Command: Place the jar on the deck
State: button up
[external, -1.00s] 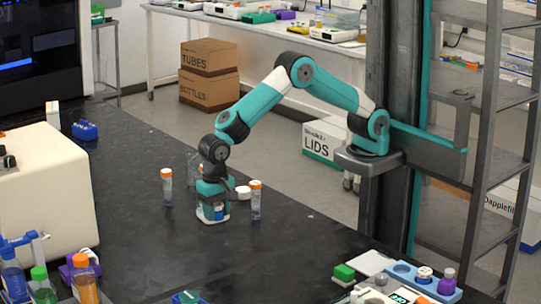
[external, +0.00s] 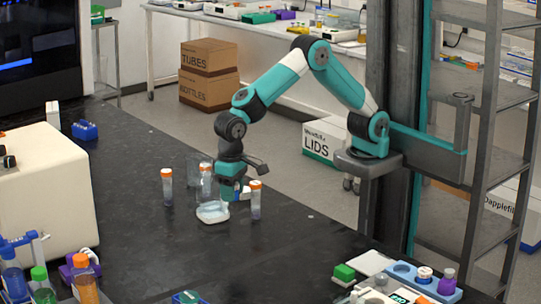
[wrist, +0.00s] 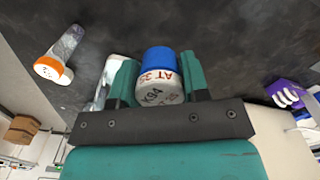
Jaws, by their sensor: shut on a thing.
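The jar (wrist: 160,60) has a blue band and a pale end with printed letters. It sits between the two teal fingers of my gripper (wrist: 157,78) in the wrist view, and they are shut on it. In the external view my gripper (external: 231,192) is low over the black worktop, and the jar is mostly hidden there. I cannot tell whether the jar touches any surface.
Orange-capped tubes stand close by on the left (external: 167,187) and right (external: 256,200). A clear vessel (external: 206,180) stands beside my gripper. A cream machine (external: 45,185) is at the left.

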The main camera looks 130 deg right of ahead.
jog(key=s+a+f+n, duration=0.1)
jog(key=s+f+n, duration=0.2)
jog(key=s+n, duration=0.1)
jog(key=s+a+f+n, duration=0.2)
jog(key=s+f+n, duration=0.2)
jog(key=s, duration=0.1)
jog(key=s+a+f+n, duration=0.1)
jog(key=s+f+n, duration=0.2)
jog(key=s+n, duration=0.1)
jog(key=shift+s+a+f, duration=0.2)
jog(key=shift+s+f, duration=0.05)
jog(key=shift+s, duration=0.3)
jog(key=w+d+r+m, duration=0.3)
jog(key=w+r+m, duration=0.4)
jog(key=w, duration=0.4)
notch_tip(320, 180, up, 10)
jog(key=m, duration=1)
send_over(218, 244)
jog(key=shift+f, duration=0.15)
notch_tip(218, 244, down, 20)
jog(key=shift+r+p, duration=0.15)
jog(key=shift+p, duration=0.8)
